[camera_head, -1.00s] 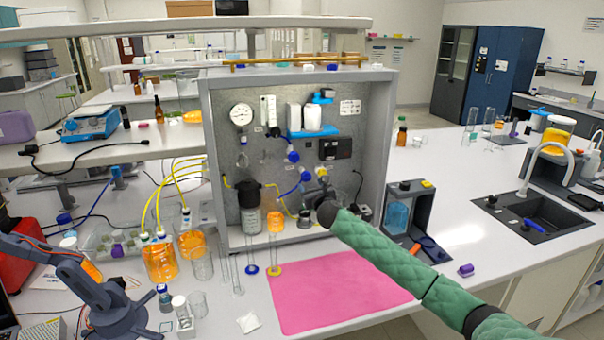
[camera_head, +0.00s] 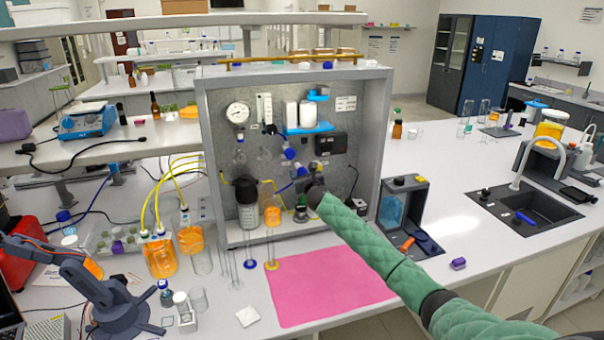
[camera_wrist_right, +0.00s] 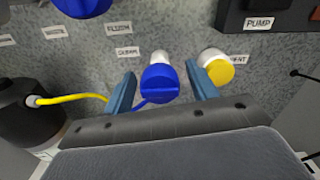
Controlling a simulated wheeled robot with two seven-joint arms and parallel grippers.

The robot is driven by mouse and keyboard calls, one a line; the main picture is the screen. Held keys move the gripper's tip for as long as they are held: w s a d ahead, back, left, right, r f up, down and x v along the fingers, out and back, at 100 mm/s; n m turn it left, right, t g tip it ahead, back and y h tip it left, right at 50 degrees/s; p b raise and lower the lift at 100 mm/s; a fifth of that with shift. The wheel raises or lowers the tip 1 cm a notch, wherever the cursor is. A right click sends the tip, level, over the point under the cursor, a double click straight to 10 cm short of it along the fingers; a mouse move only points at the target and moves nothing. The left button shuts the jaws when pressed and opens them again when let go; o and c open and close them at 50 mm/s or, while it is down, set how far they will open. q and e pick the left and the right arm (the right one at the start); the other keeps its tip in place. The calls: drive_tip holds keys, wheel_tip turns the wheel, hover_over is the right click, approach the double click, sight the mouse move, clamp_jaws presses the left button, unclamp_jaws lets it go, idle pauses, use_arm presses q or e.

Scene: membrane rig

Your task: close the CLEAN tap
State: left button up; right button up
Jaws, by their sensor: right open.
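The CLEAN tap (camera_wrist_right: 160,83) shows in the right wrist view as a blue knob on a pale stem, beside a label reading CLEAN (camera_wrist_right: 127,51). A raised ridge runs roughly sideways across its face. My right gripper (camera_wrist_right: 161,89) is open, with one blue-grey finger on each side of the knob. Gaps show between knob and fingers, and I see no clear contact. In the head view my right gripper (camera_head: 309,186) is at the grey panel, its fingertips small and hard to make out. My left gripper is not in view.
A yellow-capped tap (camera_wrist_right: 219,71) sits close right of the right finger. Another blue knob (camera_wrist_right: 82,5) is at upper left. A black-capped bottle (camera_head: 247,202) stands left of my gripper. A pink mat (camera_head: 325,287) lies bare in front of the rig.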

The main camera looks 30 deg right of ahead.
drive_tip(key=c, duration=1)
